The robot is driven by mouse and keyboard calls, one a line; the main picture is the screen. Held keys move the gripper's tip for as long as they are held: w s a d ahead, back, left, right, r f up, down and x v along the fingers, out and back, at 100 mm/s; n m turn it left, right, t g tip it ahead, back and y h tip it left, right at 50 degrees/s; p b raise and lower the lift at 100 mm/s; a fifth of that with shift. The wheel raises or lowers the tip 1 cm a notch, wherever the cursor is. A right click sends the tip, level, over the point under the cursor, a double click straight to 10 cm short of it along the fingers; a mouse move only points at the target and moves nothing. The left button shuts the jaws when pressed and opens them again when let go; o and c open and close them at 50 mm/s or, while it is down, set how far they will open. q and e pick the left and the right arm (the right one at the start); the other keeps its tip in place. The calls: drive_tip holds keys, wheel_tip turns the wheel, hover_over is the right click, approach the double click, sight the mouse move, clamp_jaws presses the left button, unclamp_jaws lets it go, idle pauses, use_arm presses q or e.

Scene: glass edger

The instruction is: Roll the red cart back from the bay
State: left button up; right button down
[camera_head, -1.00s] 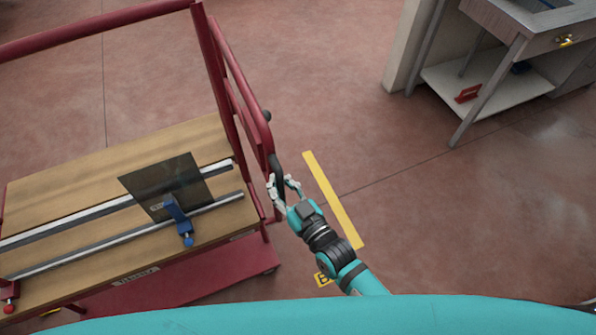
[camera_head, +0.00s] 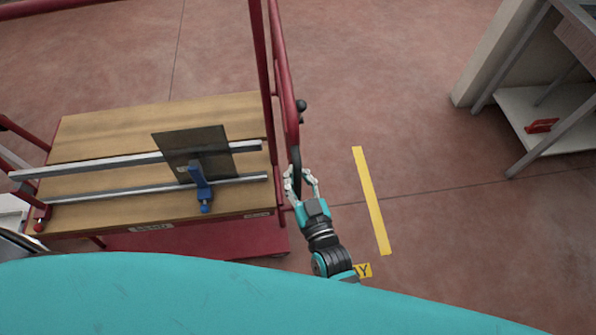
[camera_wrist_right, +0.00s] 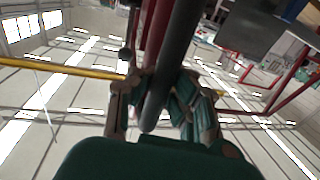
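The red cart (camera_head: 190,239) stands at the left in the head view, with a wooden deck (camera_head: 130,125) and a red upright frame. A black grip (camera_head: 295,160) runs down the frame's right side; it also crosses the middle of the right wrist view (camera_wrist_right: 172,60). My right gripper (camera_head: 302,178) has its fingers on both sides of this grip, and looks closed around it. The fingers also show in the right wrist view (camera_wrist_right: 160,88). My left gripper is not in view.
A dark glass plate (camera_head: 205,150) stands on the deck by rails and a blue clamp (camera_head: 199,182). A workbench (camera_head: 550,105) stands at the right. Floor between is clear.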

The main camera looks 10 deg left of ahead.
drive_tip(key=shift+s+a+f, duration=0.1)
drive_tip(key=shift+s+f, duration=0.25)
drive_tip(key=shift+f, duration=0.1)
drive_tip(key=c, duration=1.8)
unclamp_jaws()
drive_tip(key=o, duration=0.5)
drive_tip(key=shift+s+r, duration=0.25)
drive_tip(key=shift+o, duration=0.5)
drive_tip(key=shift+w+r, duration=0.1)
drive_tip(key=shift+w, duration=0.1)
drive_tip(key=v, duration=1.2)
